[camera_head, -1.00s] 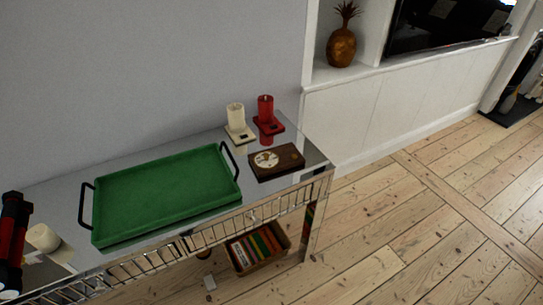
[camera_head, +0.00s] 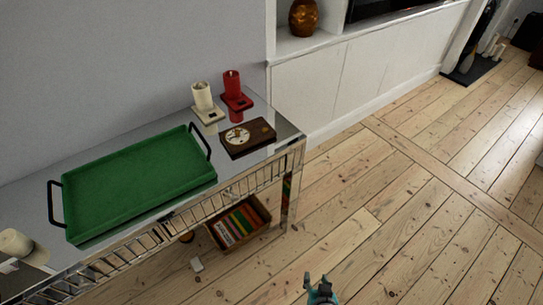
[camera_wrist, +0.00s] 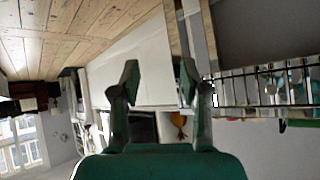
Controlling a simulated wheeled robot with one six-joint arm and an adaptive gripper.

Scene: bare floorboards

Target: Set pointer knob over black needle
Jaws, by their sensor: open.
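A dark brown wooden box (camera_head: 248,138) with a round white dial (camera_head: 236,137) on its left part lies at the right end of a mirrored table. The dial's pointer and needle are too small to make out. A knob on the box's right part cannot be told clearly. My gripper (camera_head: 320,287) shows at the bottom edge of the head view, over the floor, well away from the box and below it in the picture. In the wrist view my gripper (camera_wrist: 160,80) has its two green fingers apart with nothing between them.
A crate (camera_head: 240,224) stands underneath. The floor (camera_head: 400,220) to the right is clear.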

